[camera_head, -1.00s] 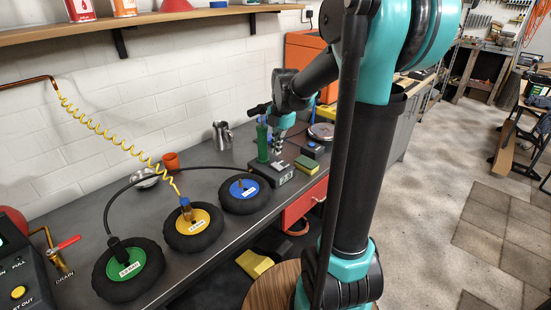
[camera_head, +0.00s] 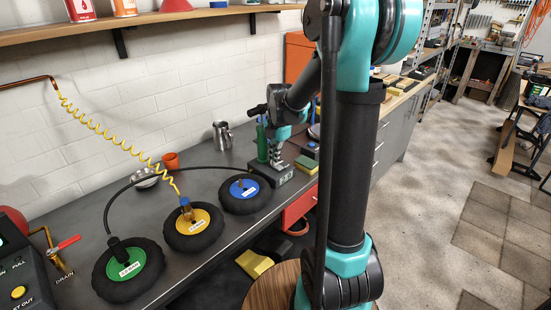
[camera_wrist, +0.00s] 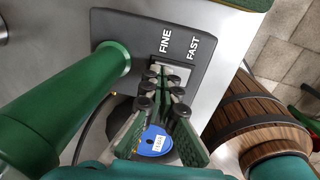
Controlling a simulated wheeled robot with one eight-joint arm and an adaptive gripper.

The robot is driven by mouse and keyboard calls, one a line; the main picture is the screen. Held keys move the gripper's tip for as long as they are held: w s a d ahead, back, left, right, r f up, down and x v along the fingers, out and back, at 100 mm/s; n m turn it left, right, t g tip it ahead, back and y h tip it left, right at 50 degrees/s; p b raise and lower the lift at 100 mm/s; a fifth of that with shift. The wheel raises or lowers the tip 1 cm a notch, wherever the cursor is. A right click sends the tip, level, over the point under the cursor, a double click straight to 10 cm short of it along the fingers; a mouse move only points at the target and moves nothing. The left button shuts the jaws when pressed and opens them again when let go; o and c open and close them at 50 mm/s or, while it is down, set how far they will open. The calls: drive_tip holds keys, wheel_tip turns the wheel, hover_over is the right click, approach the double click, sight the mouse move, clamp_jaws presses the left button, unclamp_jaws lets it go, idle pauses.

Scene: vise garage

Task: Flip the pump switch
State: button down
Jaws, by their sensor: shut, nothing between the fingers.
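The pump's dark base (camera_head: 284,177) sits on the bench with a green cylinder (camera_head: 262,142) rising from it. In the wrist view the base (camera_wrist: 122,26) carries the printed words FINE and FAST. The pale pump switch (camera_wrist: 176,72) is beside those words, its near edge partly covered by my fingers. The cylinder (camera_wrist: 60,110) stands left of my fingers, apart from them. My gripper (camera_head: 276,160) is shut and empty, pointing down at the base; it also shows in the wrist view (camera_wrist: 164,92). I cannot tell whether the fingertips touch the switch.
Three black wheels with blue (camera_head: 244,188), yellow (camera_head: 193,220) and green (camera_head: 125,264) hubs lie left of the pump. A hose arches over them. A yellow-green sponge (camera_head: 306,164) lies right of the pump. A metal pitcher (camera_head: 222,134) and an orange cup (camera_head: 171,160) stand behind.

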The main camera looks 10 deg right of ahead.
drive_tip(key=shift+s, duration=0.1)
idle(0.3)
drive_tip(key=shift+s+d+r, duration=0.1)
drive_tip(key=shift+s+d, duration=0.35)
drive_tip(key=shift+s, duration=0.1)
